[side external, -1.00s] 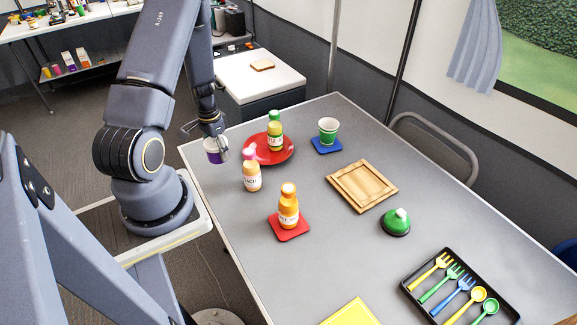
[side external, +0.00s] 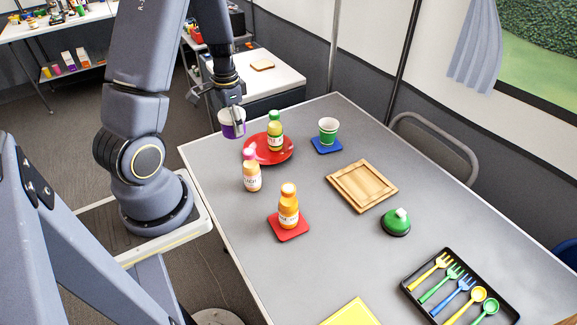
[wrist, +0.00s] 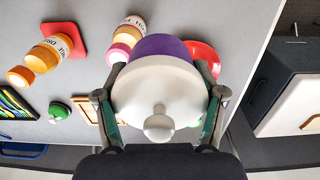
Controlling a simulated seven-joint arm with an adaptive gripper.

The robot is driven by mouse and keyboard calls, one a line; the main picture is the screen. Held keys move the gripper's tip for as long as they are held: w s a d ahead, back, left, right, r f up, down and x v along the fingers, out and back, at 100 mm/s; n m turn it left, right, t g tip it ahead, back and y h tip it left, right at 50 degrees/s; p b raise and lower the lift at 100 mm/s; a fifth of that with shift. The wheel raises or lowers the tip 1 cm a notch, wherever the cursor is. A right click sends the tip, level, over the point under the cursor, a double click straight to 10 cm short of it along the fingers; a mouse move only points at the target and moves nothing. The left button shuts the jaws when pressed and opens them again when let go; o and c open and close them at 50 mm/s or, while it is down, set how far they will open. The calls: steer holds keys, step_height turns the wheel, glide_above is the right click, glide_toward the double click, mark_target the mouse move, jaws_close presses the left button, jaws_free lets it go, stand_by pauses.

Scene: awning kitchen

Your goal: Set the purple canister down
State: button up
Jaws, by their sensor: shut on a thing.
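The purple canister (side external: 233,128) has a white top. In the side view it hangs in my gripper (side external: 230,112) near the table's far left corner, beside and above the red plate (side external: 250,156). In the wrist view the canister's white lid and knob (wrist: 158,100) fill the middle, between the two fingers of my gripper (wrist: 158,108). The fingers are shut on it from both sides. Its purple body shows behind the lid; its base is hidden.
The plate holds a bottle with a green cap (side external: 275,135). A pink-capped bottle (side external: 251,177) stands in front of it. An orange bottle (side external: 288,208) stands on a red coaster. A green cup (side external: 327,130), wooden board (side external: 361,186) and cutlery tray (side external: 407,287) lie farther right.

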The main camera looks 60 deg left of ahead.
steer(key=w+d+m, duration=0.2)
steer(key=d+m, duration=1.3)
steer(key=d, duration=1.6)
glide_above(344, 231)
steer(key=f, duration=1.4)
steer(key=shift+s+a, duration=0.1)
steer(key=shift+s, duration=0.25)
steer(key=shift+w+f, duration=0.15)
steer(key=shift+f, duration=0.05)
steer(key=shift+w+f, duration=0.15)
steer(key=shift+f, duration=0.75)
steer(key=shift+w+f, duration=0.1)
steer(key=shift+f, duration=0.75)
